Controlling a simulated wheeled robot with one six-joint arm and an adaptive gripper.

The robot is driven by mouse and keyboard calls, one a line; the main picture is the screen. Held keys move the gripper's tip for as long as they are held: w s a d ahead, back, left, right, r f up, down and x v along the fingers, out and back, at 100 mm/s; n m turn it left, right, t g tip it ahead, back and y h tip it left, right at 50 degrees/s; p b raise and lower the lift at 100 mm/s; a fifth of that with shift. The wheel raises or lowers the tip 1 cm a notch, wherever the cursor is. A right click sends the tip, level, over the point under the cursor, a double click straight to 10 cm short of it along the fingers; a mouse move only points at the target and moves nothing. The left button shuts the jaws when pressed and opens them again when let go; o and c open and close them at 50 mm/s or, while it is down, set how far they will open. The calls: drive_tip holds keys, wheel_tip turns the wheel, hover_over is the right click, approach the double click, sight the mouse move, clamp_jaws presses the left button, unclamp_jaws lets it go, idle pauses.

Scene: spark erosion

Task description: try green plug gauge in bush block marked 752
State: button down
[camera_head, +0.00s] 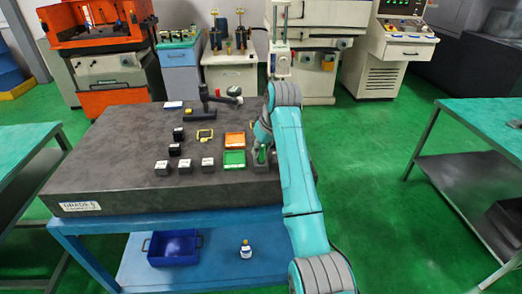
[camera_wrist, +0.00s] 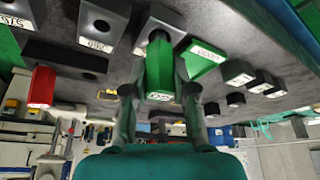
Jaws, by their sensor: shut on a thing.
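My gripper (camera_wrist: 158,88) is shut on the green plug gauge (camera_wrist: 160,66), which shows between the two fingers in the wrist view. The gauge's far end meets or overlaps a grey block (camera_wrist: 172,18) with a dark bore; I cannot tell whether it is inside the bore. In the head view the green gauge (camera_head: 262,155) is upright, low over the right front of the stone plate, and my wrist partly hides it. Another grey bush block (camera_wrist: 104,22) with a bore stands beside it. Block markings are too small to read, so I cannot tell which is 752.
A green tray (camera_head: 234,167) and an orange tray (camera_head: 235,146) lie left of my gripper on the dark stone plate (camera_head: 110,185). Several small dark blocks (camera_head: 185,167) stand further left. A black stand (camera_head: 200,116) is at the back. A red block (camera_wrist: 42,86) shows in the wrist view.

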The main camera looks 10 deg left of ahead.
drive_tip(key=shift+r, duration=2.2)
